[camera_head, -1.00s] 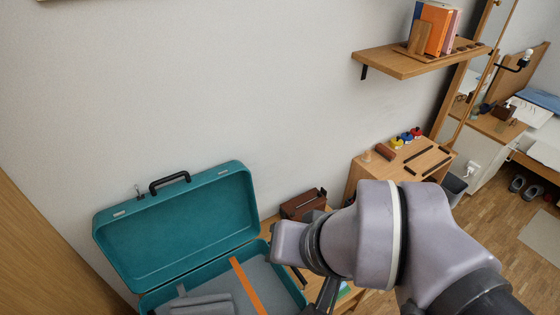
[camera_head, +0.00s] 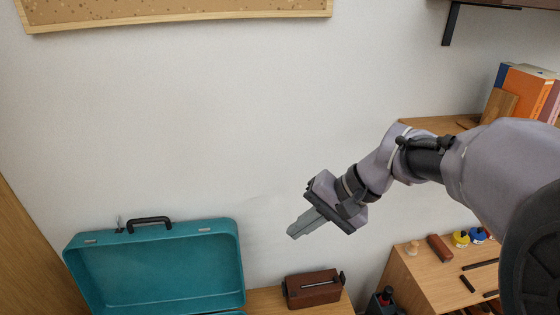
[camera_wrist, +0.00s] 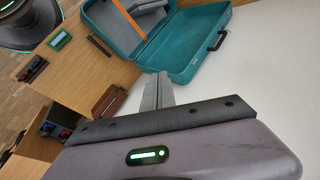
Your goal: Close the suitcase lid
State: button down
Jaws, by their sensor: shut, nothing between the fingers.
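The teal suitcase lid (camera_head: 158,265) stands open and upright near the wall at the lower left of the head view, with a black handle (camera_head: 149,223) on its top edge. The suitcase base is almost wholly below that picture. In the wrist view the open lid (camera_wrist: 198,42) and the base (camera_wrist: 108,22) both show, with grey cloth and an orange strip in the base. My gripper (camera_head: 294,233) is shut and empty, in the air to the right of the lid and higher than it, apart from it. Its fingers also show in the wrist view (camera_wrist: 157,84).
A brown box (camera_head: 313,288) sits on the wooden surface right of the suitcase. A wooden cabinet (camera_head: 440,268) with small items stands further right. A shelf with books (camera_head: 530,92) is at the upper right. Air before the wall is clear.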

jog(key=w+a+f+g+y+b, duration=0.15)
jog(key=w+a+f+y, duration=0.35)
jog(key=w+f, duration=0.8)
jog(key=w+a+f+t+y+b, duration=0.1)
jog(key=w+f+y, duration=0.15)
jog(key=f, duration=0.65)
jog(key=w+a+f+t+y+b, duration=0.15)
jog(key=w+f, duration=0.25)
jog(key=f, duration=0.5)
jog(key=a+b, duration=0.3)
jog(key=a, duration=0.6)
jog(key=shift+w+a+g+y, duration=0.2)
jog(key=shift+g+y, duration=0.2)
jog(key=shift+d+r, duration=0.1)
